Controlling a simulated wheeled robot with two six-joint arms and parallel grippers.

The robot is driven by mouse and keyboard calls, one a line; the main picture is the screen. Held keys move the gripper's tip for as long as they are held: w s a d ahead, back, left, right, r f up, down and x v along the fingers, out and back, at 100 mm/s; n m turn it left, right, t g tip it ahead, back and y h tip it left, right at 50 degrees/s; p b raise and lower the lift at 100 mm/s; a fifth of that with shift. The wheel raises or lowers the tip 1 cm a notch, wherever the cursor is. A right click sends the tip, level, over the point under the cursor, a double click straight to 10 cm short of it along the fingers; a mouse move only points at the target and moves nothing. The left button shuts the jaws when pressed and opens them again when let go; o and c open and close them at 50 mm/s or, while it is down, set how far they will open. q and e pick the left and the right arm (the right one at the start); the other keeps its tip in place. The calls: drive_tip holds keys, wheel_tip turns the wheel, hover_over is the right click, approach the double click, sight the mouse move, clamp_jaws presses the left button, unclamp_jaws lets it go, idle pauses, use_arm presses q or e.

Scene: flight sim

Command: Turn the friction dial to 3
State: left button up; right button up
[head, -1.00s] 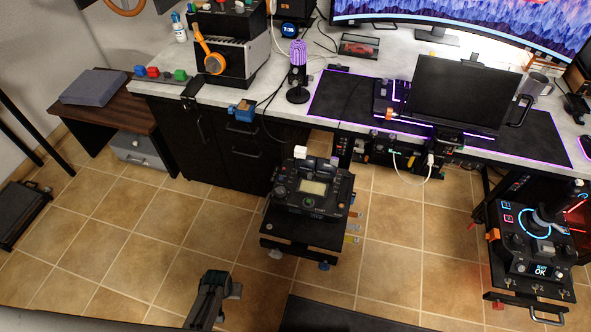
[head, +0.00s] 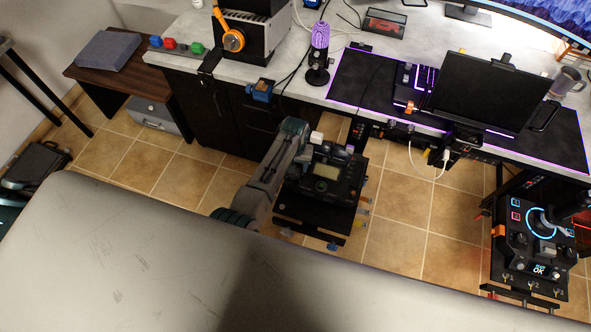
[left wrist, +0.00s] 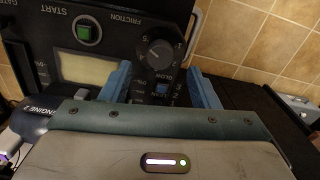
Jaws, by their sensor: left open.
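The friction dial (left wrist: 160,54) is a round dark knob on the black console, beside the FRICTION label in the left wrist view. Numerals ring it, but I cannot make out which one its mark points at. My left gripper (left wrist: 159,70) is open, with one blue finger on each side of the dial's lower part. I cannot tell whether either finger touches it. In the head view the console (head: 326,172) stands on a dark stand in front of the desk, and my left arm reaches its left side. My right gripper is in neither current view.
A green START button (left wrist: 86,33) and a pale display (left wrist: 88,69) lie left of the dial. A blue switch (left wrist: 163,88) sits below it, between the fingers. The desk (head: 290,92) is behind the console, and a joystick panel (head: 535,240) stands far right.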

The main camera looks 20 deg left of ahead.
use_arm(q)
drive_tip(key=shift+f, duration=2.55)
drive_tip(key=shift+c, duration=0.4)
drive_tip(key=c, duration=0.9)
